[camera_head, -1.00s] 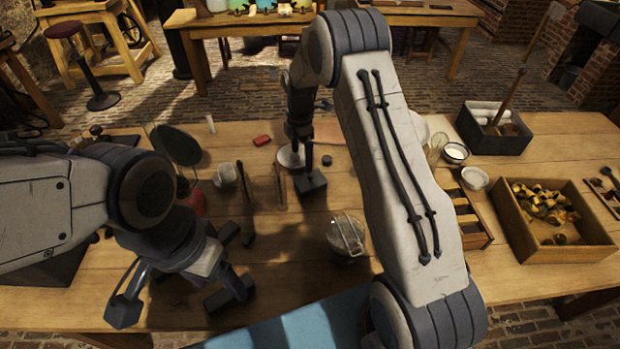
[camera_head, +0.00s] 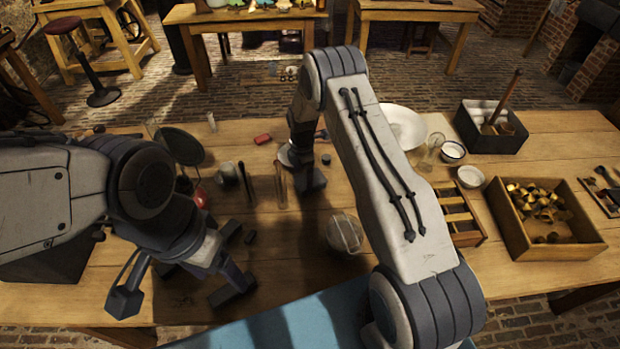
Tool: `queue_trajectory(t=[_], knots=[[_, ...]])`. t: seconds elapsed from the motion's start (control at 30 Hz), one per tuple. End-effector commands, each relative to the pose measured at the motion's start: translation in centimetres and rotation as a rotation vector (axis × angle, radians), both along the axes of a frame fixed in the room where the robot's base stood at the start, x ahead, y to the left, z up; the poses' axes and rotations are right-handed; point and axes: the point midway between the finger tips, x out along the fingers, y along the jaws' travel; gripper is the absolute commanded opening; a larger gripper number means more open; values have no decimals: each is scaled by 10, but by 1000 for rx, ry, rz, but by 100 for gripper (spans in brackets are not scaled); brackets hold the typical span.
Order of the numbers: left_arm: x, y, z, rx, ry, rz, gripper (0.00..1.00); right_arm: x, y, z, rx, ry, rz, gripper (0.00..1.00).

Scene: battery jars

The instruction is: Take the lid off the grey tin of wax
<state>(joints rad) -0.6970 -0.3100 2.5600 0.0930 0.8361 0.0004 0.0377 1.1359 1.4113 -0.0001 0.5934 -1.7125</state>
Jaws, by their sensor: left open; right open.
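A low round grey tin (camera_head: 286,156), seemingly the wax tin, stands on the table, partly hidden by my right gripper (camera_head: 306,160). I cannot make out whether its lid is on. The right gripper is open and points down close beside the tin; its near finger stands in front and to the right of it. Contact cannot be told. My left gripper (camera_head: 180,294) is open and empty over the table's front left, well away from the tin, its two fingers wide apart.
A glass jar with a wire bail (camera_head: 345,234) stands in front of the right gripper. A grey cup (camera_head: 227,174), upright rods (camera_head: 247,184) and a dark disc (camera_head: 180,146) stand left. A wooden box of brass pieces (camera_head: 507,222) and a slotted rack (camera_head: 462,222) are right.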

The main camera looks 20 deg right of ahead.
Motion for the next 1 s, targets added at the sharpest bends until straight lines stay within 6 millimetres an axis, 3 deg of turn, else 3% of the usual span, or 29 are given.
queue_trajectory(t=[0.03,0.17,0.2,0.57,0.8,1.0], knots=[[0,0,0,0,0,0,73,0,0,0,0,0,0,88],[0,0,0,0,0,0,73,0,0,0,0,0,0,39],[0,0,0,0,0,0,73,0,0,0,0,0,0,33],[0,0,-3,0,0,0,73,0,0,6,0,-1,0,33],[0,0,-19,0,0,-1,73,2,0,40,0,-6,0,33],[0,0,-29,0,0,-1,73,-41,1,65,0,-1,0,33]])
